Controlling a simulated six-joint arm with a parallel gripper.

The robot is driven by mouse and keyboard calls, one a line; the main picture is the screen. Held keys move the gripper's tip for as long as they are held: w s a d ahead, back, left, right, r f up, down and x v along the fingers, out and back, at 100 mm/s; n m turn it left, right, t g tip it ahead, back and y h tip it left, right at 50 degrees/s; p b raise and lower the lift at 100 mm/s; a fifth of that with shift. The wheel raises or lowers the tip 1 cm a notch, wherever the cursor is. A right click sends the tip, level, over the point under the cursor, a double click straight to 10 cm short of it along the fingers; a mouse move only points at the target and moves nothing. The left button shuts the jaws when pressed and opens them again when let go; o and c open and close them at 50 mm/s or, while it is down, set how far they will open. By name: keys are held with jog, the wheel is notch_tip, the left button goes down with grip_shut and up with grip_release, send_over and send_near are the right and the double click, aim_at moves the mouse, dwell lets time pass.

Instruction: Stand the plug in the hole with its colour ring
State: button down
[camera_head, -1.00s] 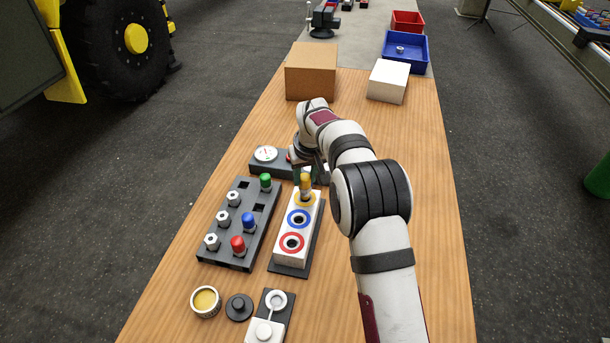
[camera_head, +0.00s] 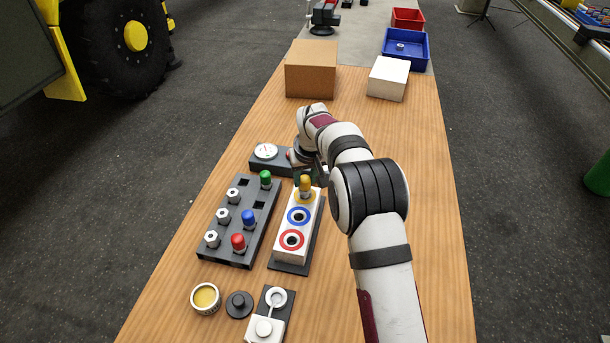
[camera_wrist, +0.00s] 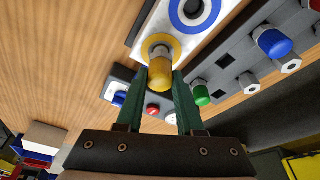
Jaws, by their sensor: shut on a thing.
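The yellow plug (camera_head: 305,184) stands upright at the yellow-ringed hole (camera_wrist: 160,44) in the far end of the white block (camera_head: 283,255). The wrist view shows the plug's yellow cap (camera_wrist: 160,75) over that ring, between the fingertips. My gripper (camera_wrist: 162,82) is shut on the plug. The plug's lower end is hidden, so how deep it sits cannot be told. The blue ring (camera_head: 299,218) and red ring (camera_head: 292,240) surround open, empty holes.
Left of the block, a dark rack (camera_head: 215,246) holds green, blue and red plugs and several metal nuts. A gauge box (camera_head: 266,155) stands just beyond. A yellow tin (camera_head: 205,299) and a small white fixture (camera_head: 264,328) are nearer.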

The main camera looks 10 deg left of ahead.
jog(key=shift+f, duration=0.35)
jog(key=shift+c, duration=2.3)
grip_release()
jog(key=shift+r, duration=0.1)
notch_tip(320, 180, up, 7)
jog(key=shift+f, duration=0.1)
